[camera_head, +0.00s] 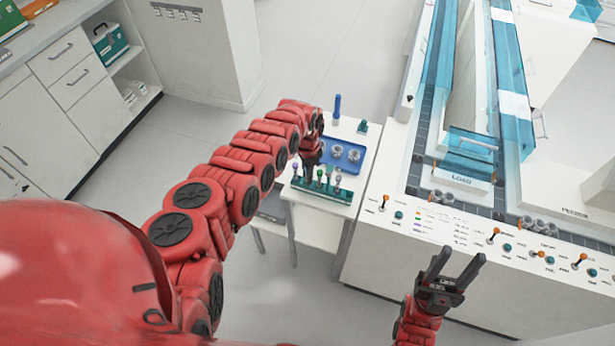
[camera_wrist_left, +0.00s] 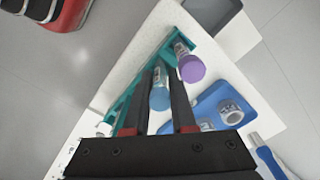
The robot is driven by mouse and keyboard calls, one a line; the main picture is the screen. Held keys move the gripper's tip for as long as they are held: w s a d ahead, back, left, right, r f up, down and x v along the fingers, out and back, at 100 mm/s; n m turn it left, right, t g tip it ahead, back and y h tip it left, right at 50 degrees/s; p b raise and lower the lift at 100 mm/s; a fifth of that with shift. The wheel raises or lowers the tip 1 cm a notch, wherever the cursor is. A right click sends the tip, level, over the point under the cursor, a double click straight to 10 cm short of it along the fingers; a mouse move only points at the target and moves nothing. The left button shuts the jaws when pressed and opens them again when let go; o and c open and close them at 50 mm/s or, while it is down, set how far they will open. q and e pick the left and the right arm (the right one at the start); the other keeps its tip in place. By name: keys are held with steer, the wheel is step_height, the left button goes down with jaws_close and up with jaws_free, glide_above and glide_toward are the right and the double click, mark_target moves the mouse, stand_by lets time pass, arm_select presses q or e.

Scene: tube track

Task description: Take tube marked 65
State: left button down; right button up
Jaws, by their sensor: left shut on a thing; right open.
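The teal tube rack (camera_head: 340,194) stands on the small white table and holds several tubes with coloured caps. My left gripper (camera_head: 313,160) is over the rack's back side. In the left wrist view the left gripper (camera_wrist_left: 160,75) is shut on a blue-capped tube (camera_wrist_left: 160,97), which sits between its fingers. A purple-capped tube (camera_wrist_left: 190,68) stands in the rack (camera_wrist_left: 205,45) beside the right finger. The number 65 cannot be read on any tube. My right gripper (camera_head: 452,270) is open and empty in front of the white machine.
A blue tray (camera_head: 327,139) with silver cups lies just behind the rack. A blue upright object (camera_head: 337,108) stands at the table's back. The white machine (camera_head: 400,262) with its blue-covered track (camera_head: 512,85) is to the right. Cabinets (camera_head: 72,70) stand at the left.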

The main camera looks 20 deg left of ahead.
arm_select(q)
steer(key=shift+r, duration=0.1)
steer(key=shift+w+a+r, duration=0.1)
steer(key=shift+r, duration=1.1)
steer(key=shift+r+b, duration=0.85)
steer(key=shift+r, duration=2.85)
